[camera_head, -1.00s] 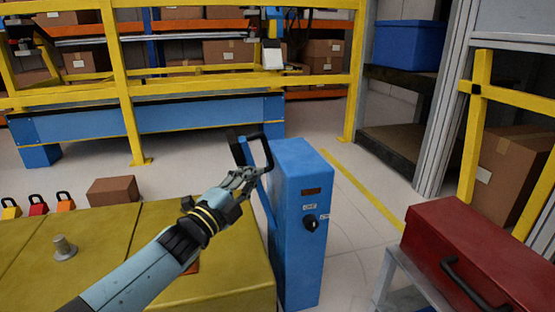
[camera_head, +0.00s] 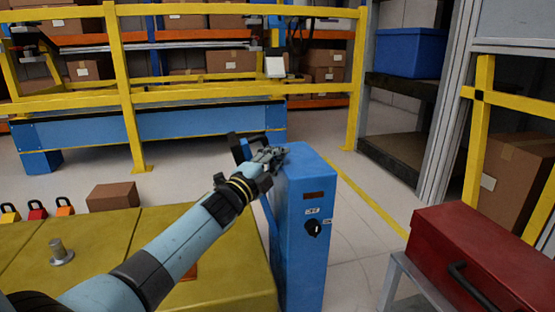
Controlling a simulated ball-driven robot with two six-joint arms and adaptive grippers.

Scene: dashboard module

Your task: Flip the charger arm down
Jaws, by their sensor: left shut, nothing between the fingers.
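The blue charger box (camera_head: 305,240) stands upright on the floor, with a small dark display and a black knob on its front. The charger arm (camera_head: 266,212) is a blue bar along the box's left side. Its black handle (camera_head: 239,149) is at the top, still raised, and partly hidden behind my gripper. My left gripper (camera_head: 278,155) is shut and empty, at the handle beside the box's top left edge. I cannot tell whether it touches the handle. My right gripper is out of view.
A yellow surface (camera_head: 100,235) with a metal post (camera_head: 60,252) lies left of the charger. Padlocks and a brown box (camera_head: 113,196) stand along its far edge. A red toolbox (camera_head: 485,260) is at right. Yellow rails (camera_head: 200,95) cross behind. Floor right of the charger is clear.

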